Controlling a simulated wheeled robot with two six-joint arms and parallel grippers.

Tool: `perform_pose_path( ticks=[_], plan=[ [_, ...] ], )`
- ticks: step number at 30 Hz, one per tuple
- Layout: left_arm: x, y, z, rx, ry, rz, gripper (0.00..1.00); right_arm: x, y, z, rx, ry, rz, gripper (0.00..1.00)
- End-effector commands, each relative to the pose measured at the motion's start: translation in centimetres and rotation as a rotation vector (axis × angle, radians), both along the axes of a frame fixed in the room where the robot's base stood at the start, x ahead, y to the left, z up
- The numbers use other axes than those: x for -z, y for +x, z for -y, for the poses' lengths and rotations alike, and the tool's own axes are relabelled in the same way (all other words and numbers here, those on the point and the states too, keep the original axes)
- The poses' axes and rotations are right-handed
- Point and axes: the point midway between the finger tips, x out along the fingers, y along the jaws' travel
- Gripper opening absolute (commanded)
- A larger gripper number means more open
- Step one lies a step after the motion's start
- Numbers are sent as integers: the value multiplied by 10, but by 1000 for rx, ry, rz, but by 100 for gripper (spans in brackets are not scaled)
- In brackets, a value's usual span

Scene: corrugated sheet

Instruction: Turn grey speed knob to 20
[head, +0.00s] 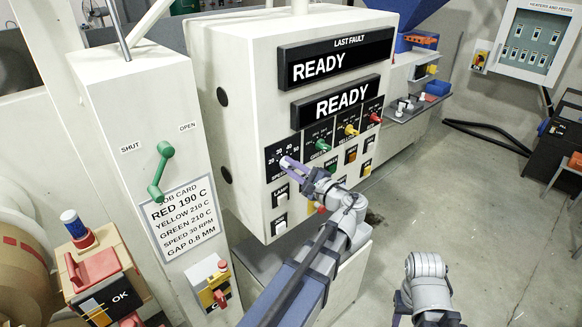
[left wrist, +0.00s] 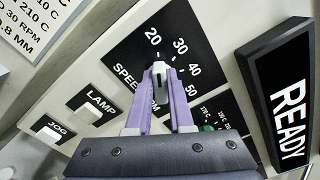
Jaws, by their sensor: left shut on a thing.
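The grey speed knob (left wrist: 160,70) is between the purple fingertips of my left gripper (left wrist: 161,78) in the left wrist view. The gripper is shut on it, and the fingers cover its sides. Its pale pointer end points up the picture, close to the 20 mark. The black dial plate (left wrist: 205,25) shows 20, 30, 40 and 50. In the head view my left gripper (head: 288,163) reaches the speed dial at the lower left of the knob panel and hides the knob. Part of my right arm shows at the bottom, but its gripper does not.
Green (head: 322,145), yellow (head: 351,130) and red (head: 376,118) knobs sit to the right of the speed dial. A lamp switch (head: 280,197) is below it. A green lever (head: 160,170) stands on the left column.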

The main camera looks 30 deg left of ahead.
Motion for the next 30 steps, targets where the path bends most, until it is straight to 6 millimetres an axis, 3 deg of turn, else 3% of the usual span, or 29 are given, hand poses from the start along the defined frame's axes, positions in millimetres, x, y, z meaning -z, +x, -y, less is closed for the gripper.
perform_pose_path(
  ticks=[15,16,23,30],
  plan=[
    [1,-1,0,-1,-9,17,0,0,0,0,0,0,0,50],
    [1,-1,0,-1,-9,17,23,0,0,0,0,0,0,50],
    [1,0,0,0,-8,15,49,0,0,0,0,0,0,50],
    [0,0,0,0,-7,16,50,0,0,0,0,0,0,50]
  ],
)
